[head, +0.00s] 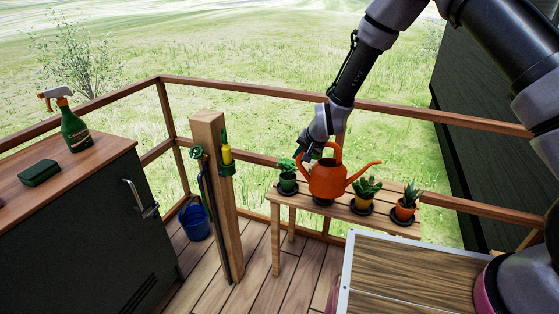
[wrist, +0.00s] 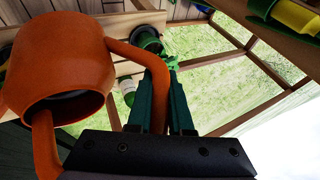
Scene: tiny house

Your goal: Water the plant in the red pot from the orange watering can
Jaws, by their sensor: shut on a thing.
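The orange watering can (head: 326,182) is upright at the small wooden table (head: 286,200), its spout pointing right toward the other plants. My gripper (head: 322,150) comes from above and is shut on the can's handle. In the wrist view the gripper's dark fingers (wrist: 161,85) close around the orange handle, with the can (wrist: 62,60) on the left. The red-orange pot (head: 404,213) holds a spiky green plant (head: 411,194) at the table's right end, apart from the spout. I cannot tell whether the can's base touches the table.
A wooden post (head: 214,185) and blue bucket (head: 195,222) stand farther left. Wooden railings run behind. A wood-topped surface (head: 415,270) fills the near right.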

